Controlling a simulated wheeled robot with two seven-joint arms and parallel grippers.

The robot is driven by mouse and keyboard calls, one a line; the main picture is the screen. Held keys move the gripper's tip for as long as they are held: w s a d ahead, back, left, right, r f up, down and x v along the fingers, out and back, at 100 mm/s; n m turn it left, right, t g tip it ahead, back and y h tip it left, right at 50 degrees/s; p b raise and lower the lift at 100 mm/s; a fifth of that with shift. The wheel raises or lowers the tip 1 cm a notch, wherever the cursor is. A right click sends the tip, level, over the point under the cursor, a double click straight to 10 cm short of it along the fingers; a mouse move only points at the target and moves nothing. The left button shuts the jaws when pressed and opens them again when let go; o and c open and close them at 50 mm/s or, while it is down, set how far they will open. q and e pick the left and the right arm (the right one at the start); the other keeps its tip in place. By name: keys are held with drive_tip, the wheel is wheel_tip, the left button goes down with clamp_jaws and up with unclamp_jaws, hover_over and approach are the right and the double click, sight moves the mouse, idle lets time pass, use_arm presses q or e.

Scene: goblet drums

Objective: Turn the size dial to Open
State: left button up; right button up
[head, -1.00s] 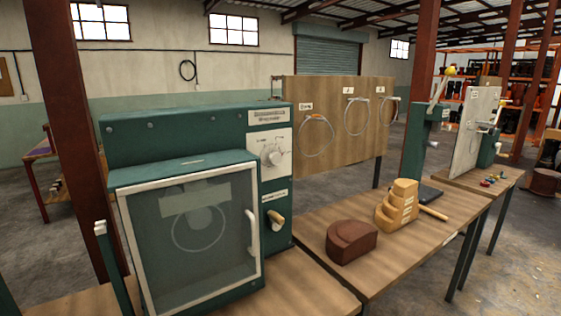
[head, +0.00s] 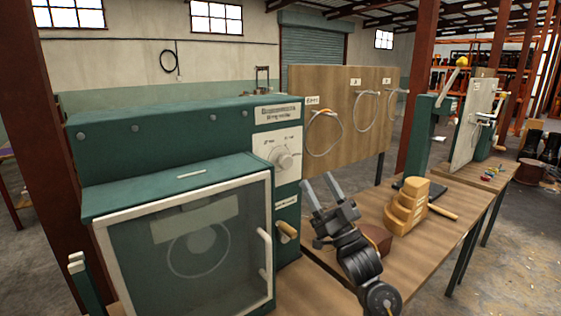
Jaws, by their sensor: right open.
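The size dial is a round pale knob (head: 284,160) on the white panel (head: 278,146) at the upper right of the green machine (head: 160,130). The panel's lettering is too small to read, so I cannot tell the dial's setting. My right gripper (head: 321,190) is open and empty, with its fingers pointing up and to the left. In the picture it is below and to the right of the dial, apart from it. My left gripper is not in view.
A window door (head: 190,245) with a white handle (head: 265,250) fronts the machine. A wooden-tipped lever (head: 287,229) sits below the dial. A stepped wooden block (head: 408,208) and a brown block (head: 376,238), partly behind my arm, are on the bench. A board (head: 340,110) with wire rings stands behind.

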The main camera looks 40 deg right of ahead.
drive_tip(key=p, duration=0.2)
approach(288, 165)
drive_tip(key=shift+h, duration=0.3)
drive_tip(key=x, duration=0.7)
drive_tip(key=shift+w+r, duration=0.15)
drive_tip(key=shift+r, duration=0.25)
drive_tip(key=shift+p+x, duration=0.5)
drive_tip(key=shift+x, duration=0.6)
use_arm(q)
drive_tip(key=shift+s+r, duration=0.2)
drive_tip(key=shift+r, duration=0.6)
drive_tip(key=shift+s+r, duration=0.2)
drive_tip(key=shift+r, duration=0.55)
use_arm(e)
drive_tip(key=shift+w+r, duration=0.2)
drive_tip(key=shift+w, duration=0.3)
drive_tip(key=shift+c, duration=0.4)
drive_tip(key=c, duration=0.9)
